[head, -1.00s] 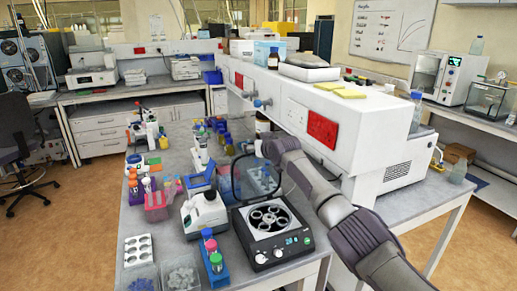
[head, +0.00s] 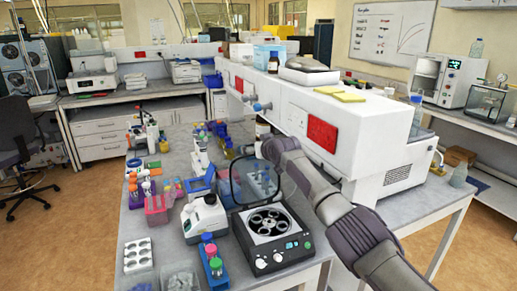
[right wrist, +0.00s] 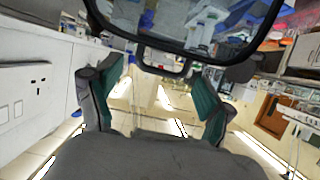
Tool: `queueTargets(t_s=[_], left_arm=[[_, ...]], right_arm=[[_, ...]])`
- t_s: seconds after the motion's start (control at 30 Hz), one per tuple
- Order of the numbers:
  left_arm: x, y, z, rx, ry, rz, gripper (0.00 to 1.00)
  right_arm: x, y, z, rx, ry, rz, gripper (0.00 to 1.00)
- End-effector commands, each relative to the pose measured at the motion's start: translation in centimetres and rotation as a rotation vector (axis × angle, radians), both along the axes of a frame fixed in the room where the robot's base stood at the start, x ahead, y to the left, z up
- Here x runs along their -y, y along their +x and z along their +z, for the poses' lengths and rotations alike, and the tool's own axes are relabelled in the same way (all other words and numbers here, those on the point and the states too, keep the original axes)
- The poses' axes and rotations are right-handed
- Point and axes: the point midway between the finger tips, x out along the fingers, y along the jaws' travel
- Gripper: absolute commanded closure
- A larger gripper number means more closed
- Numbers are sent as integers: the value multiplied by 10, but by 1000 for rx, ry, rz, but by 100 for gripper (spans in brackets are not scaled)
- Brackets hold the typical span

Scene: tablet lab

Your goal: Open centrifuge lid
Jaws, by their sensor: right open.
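The clear lid with a dark rim (head: 233,185) stands raised, roughly upright, at the back of the centrifuge. My right gripper (head: 263,149) is by the lid's top edge, its fingers partly hidden by the arm. In the right wrist view the right gripper (right wrist: 157,92) has its green-padded fingers wide apart, and the lid rim (right wrist: 160,47) crosses just beyond them. I cannot tell whether they touch. My left gripper is not in view.
A tube rack (head: 214,266) with coloured caps and a small white device (head: 204,216) stand left of the centrifuge. A white shelf unit (head: 350,115) rises behind my right arm. Clear bins (head: 181,277) and a white well plate (head: 138,254) lie front left.

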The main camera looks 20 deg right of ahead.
Motion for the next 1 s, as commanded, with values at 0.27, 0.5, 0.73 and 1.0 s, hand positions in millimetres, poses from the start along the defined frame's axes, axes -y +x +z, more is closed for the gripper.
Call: queueTargets(t_s=[0.27,0.5,0.73,1.0], left_arm=[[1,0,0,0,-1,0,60],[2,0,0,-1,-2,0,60],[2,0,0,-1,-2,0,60],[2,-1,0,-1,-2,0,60]], right_arm=[[2,-13,4,1,-1,3,19],[4,-41,16,2,-2,1,19],[8,-76,30,3,-1,-1,19],[11,-106,44,3,-1,-2,19]])
